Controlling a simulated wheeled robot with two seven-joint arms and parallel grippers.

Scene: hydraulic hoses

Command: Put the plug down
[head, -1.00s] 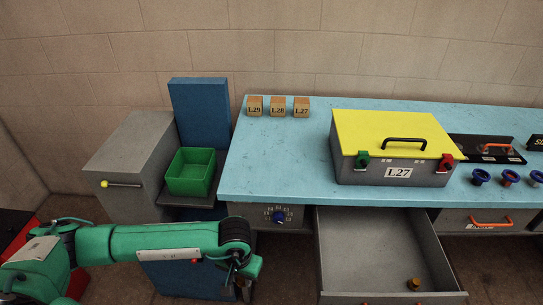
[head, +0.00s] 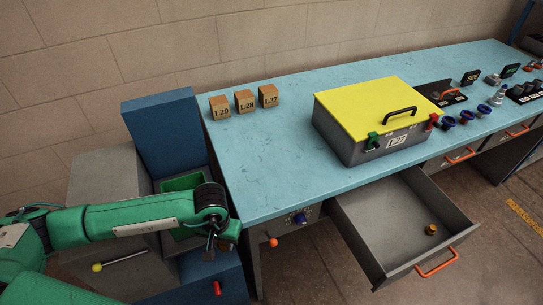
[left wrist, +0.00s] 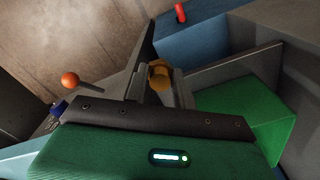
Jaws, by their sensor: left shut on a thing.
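My left gripper (head: 222,246) hangs over the gap between the blue unit and the bench's left end, close to the green bin. In the left wrist view its dark fingers (left wrist: 152,72) are shut on a brass-yellow plug (left wrist: 160,75), which is partly hidden by a finger. The plug is held in the air; in the head view the gripper mostly hides it. Another brass-yellow plug (head: 431,229) lies in the open grey drawer (head: 385,235). My right gripper is not in view.
The green bin (head: 183,183) sits in the blue unit, partly behind my arm, and shows in the left wrist view (left wrist: 245,115). A yellow-lidded box (head: 375,105) and three labelled blocks (head: 245,101) stand on the blue bench (head: 270,170). An orange knob (head: 273,242) sticks out below the bench.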

